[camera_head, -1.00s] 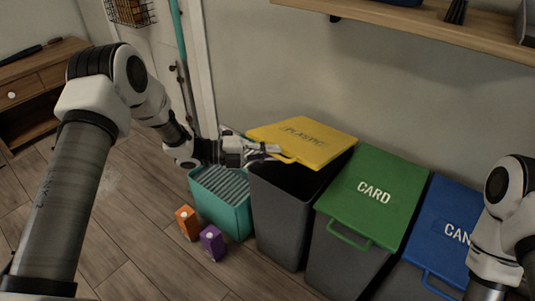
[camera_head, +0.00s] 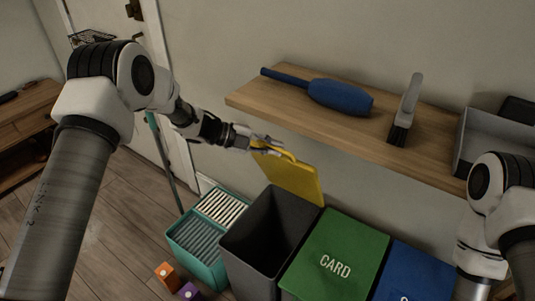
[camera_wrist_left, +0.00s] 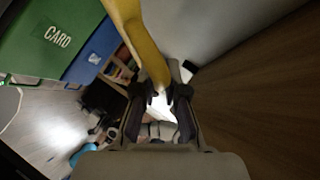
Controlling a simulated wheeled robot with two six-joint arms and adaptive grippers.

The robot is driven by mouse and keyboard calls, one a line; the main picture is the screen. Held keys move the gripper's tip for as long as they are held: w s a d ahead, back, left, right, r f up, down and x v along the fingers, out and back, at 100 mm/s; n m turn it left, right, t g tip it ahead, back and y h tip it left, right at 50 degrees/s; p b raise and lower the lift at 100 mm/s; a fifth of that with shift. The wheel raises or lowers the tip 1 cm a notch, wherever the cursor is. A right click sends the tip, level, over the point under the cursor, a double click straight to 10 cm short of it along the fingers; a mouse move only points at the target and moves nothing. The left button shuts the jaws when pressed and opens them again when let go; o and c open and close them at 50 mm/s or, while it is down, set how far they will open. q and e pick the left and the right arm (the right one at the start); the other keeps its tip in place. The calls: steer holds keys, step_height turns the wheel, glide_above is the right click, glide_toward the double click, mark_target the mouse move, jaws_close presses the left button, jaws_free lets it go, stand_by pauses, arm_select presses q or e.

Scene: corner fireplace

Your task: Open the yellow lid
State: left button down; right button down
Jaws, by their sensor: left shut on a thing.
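The yellow lid (camera_head: 290,180) is tilted up steeply at the back of its grey bin (camera_head: 262,240), and the bin's dark inside shows. My left gripper (camera_head: 268,146) is at the lid's raised upper left edge and shut on it. In the left wrist view the yellow lid (camera_wrist_left: 140,40) runs down to between the fingers of my left gripper (camera_wrist_left: 160,98). My right arm (camera_head: 490,225) shows at the right edge; its gripper is out of the frame.
A wooden shelf (camera_head: 330,125) with a blue duster (camera_head: 335,96) and a brush (camera_head: 404,110) juts from the wall just above the lid. The green CARD lid (camera_head: 335,255) and the blue lid (camera_head: 415,275) are closed. A teal crate (camera_head: 200,255) stands left of the bin.

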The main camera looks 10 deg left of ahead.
arm_select(q)
steer(key=shift+w+d+r, duration=0.2)
steer(key=shift+w+r, duration=0.05)
steer(key=shift+w, duration=0.3)
steer(key=c, duration=1.2)
jaws_free()
steer(key=shift+s, duration=0.1)
steer(key=shift+a+r, duration=0.1)
steer(key=v, duration=1.1)
steer(key=shift+a, duration=0.35)
steer(key=shift+s, duration=0.15)
